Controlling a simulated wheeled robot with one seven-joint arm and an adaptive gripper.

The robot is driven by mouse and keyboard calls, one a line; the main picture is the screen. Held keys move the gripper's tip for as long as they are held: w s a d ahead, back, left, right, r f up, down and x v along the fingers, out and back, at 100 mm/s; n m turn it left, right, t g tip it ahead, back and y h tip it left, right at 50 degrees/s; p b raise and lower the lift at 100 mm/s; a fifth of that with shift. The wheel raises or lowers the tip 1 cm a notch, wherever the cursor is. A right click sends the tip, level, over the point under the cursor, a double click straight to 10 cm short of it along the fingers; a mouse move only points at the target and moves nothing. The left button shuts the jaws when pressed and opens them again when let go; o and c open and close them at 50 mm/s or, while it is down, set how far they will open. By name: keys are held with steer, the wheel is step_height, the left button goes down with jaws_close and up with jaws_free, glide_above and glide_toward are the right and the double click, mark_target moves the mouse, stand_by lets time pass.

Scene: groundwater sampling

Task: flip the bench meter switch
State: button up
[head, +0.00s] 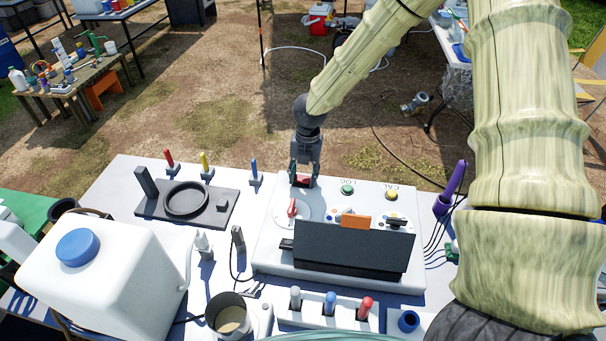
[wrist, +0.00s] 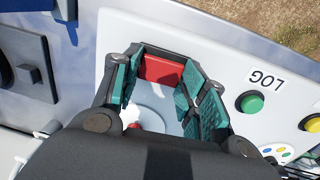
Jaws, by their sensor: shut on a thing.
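The bench meter (head: 265,245) is a white console with a dark tilted screen cover (head: 350,249), lying on the white table. Its red switch (head: 302,181) is at the console's back left corner. My gripper (head: 303,176) points down over that corner. In the wrist view, the teal-padded fingers of my gripper (wrist: 163,72) stand on either side of the red switch (wrist: 160,69), shut on it. The fingers and wrist hide part of the switch, so its tilt cannot be told.
A red-pointer dial (head: 292,208) is just in front of my gripper. Green (head: 348,188) and yellow (head: 392,193) buttons are to the right. A black stand (head: 150,212) and a white jug (head: 115,275) are to the left. A purple probe (head: 452,188) stands at the right.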

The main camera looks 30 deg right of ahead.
mark_target(306, 179)
steer(key=o, duration=1)
steer(key=shift+f, duration=0.1)
steer(key=r, duration=1.2)
steer(key=shift+s+d, duration=0.25)
steer(key=shift+d, duration=0.15)
